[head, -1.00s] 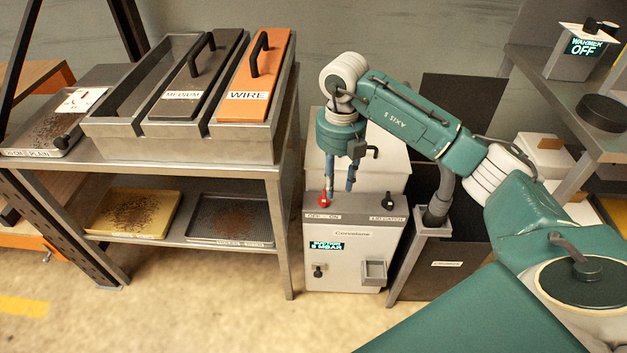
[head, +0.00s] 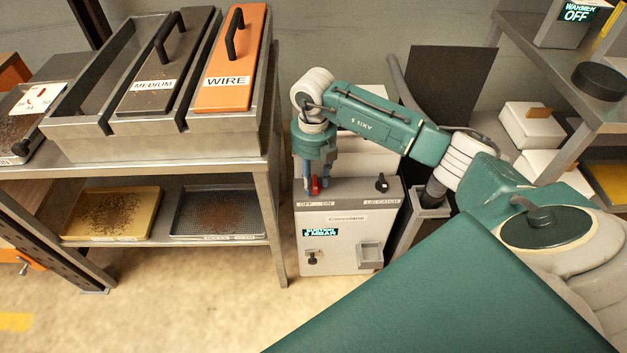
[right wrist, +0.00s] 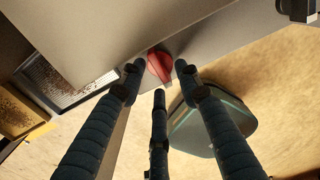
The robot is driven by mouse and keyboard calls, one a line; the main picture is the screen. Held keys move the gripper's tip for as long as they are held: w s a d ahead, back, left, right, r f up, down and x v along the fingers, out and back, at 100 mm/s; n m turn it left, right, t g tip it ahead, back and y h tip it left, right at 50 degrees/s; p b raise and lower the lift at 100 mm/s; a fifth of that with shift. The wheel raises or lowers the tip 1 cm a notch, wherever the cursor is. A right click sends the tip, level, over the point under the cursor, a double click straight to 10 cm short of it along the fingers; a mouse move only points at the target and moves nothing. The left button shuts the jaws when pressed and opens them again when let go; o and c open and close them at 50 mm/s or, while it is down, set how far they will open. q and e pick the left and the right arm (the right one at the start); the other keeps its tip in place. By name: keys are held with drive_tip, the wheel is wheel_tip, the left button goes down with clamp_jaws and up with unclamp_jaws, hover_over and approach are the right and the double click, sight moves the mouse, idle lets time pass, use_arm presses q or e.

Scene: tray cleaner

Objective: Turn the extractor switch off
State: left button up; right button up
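The extractor is a grey box labelled Corvolane (head: 346,225), standing on the floor right of the tray rack. Its red switch knob (head: 316,187) is on the top left, above an OFF–ON label. A lit display (head: 321,233) on its front reads 5 MBAR. My right gripper (head: 311,182) points down at the knob. In the right wrist view the red knob (right wrist: 160,65) lies between the tips of two spread fingers, with the third finger in front of it. The right gripper (right wrist: 158,75) looks open; I cannot tell whether any finger touches the knob. My left gripper is out of view.
A black lid catch knob (head: 382,183) is on the extractor's top right. A shelf with a warmer (head: 560,25) reading OFF is at right. The floor in front is clear.

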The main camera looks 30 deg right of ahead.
drive_tip(key=shift+f, duration=0.4)
clamp_jaws()
